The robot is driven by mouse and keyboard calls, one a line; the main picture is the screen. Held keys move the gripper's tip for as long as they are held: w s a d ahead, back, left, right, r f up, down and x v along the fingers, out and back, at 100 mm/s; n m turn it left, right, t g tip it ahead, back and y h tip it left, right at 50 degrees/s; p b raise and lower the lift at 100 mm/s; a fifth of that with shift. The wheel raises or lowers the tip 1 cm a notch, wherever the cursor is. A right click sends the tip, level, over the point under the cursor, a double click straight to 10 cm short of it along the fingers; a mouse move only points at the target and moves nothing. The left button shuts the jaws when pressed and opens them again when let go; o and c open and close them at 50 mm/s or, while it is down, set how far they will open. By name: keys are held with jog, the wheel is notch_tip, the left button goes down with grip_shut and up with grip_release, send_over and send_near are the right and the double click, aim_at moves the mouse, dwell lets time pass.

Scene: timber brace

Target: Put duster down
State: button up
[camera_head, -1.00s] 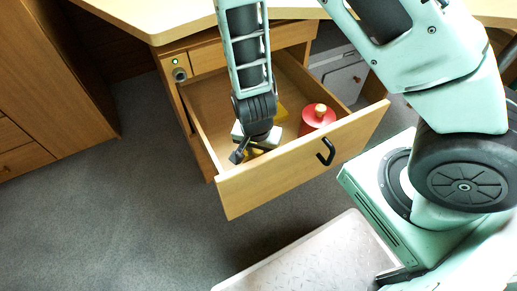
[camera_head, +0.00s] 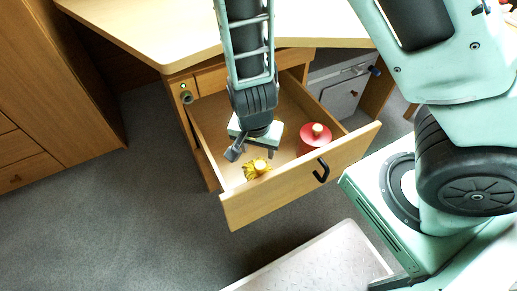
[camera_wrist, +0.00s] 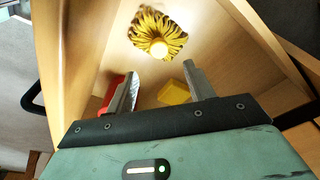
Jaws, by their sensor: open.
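The duster (camera_head: 257,167) is a yellow, ruffled piece with a pale round knob. It lies on the floor of the open drawer (camera_head: 292,178), near the front panel. In the wrist view the duster (camera_wrist: 158,34) sits beyond my fingertips, apart from them. My gripper (camera_head: 252,152) is over the drawer, behind the duster in the head view. In the wrist view my gripper (camera_wrist: 162,80) has its two fingers spread with nothing between them.
A flat yellow item (camera_wrist: 174,92) lies in the drawer. The desk top (camera_head: 150,30) overhangs the drawer's back. Grey carpet lies in front.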

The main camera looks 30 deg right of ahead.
jog(key=s+a+r+n+g+y, duration=0.1)
jog(key=s+a+r+n+y, duration=0.1)
jog(key=s+a+r+n, duration=0.3)
jog(key=s+a+r+n+g+y, duration=0.1)
jog(key=a+r+n, duration=0.15)
jog(key=r, duration=0.45)
jog(key=s+d+r+n+h, duration=0.1)
jog(key=s+d+r+n, duration=0.1)
jog(key=s+r+n, duration=0.4)
notch_tip(320, 180, up, 3)
jog(key=n, duration=0.3)
jog(key=shift+d+t, duration=0.25)
jog(key=shift+t, duration=0.15)
jog(key=shift+r, duration=0.1)
